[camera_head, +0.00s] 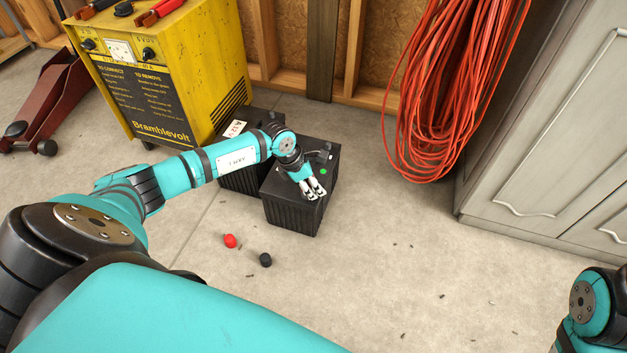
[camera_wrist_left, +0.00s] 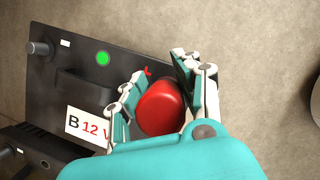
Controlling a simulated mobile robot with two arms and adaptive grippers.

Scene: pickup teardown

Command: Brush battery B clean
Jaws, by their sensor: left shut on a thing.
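Battery B (camera_head: 292,212) is a black box on the floor, with a green dot on its top. The left wrist view shows its dark top (camera_wrist_left: 125,65), a grey post at the left end and a white "B 12 V" label (camera_wrist_left: 86,127). My left gripper (camera_head: 314,192) is over the near right end of that top. Its fingers are shut on a smooth red rounded thing (camera_wrist_left: 161,108), which hides that corner; a small red mark shows beside it. I cannot tell whether it touches the battery or what it is. No brush bristles show. My right gripper is out of view.
Another black battery (camera_head: 238,180) with an "A 12V" tag stands close on the left. A yellow charger (camera_head: 170,70) is behind it. A red cap (camera_head: 230,241) and black cap (camera_head: 265,260) lie on open floor in front. An orange cable (camera_head: 460,90) hangs behind right, near a grey cabinet (camera_head: 540,130).

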